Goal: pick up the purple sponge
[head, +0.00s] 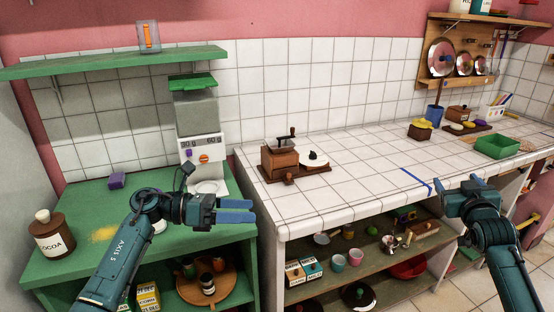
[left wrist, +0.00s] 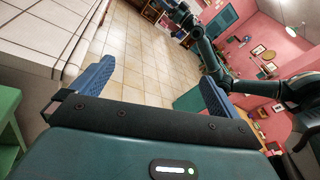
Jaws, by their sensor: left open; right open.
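The purple sponge (head: 116,180) lies on the green counter (head: 80,195) at the left of the head view, near the back wall. My left gripper (head: 250,210) is open and empty at the counter's right edge, pointing right, away from the sponge. The left wrist view shows its two blue fingers (left wrist: 155,85) spread apart with nothing between them; the sponge is not in that view. My right gripper (head: 462,184) is open and empty at the front edge of the white tiled counter, far to the right of the sponge.
A cocoa jar (head: 52,233) and yellow powder (head: 102,233) are in front of the sponge. A grinder-like machine (head: 200,147) stands to its right. A green shelf (head: 120,62) hangs above. The tiled counter (head: 340,195) holds a wooden coffee mill (head: 280,162).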

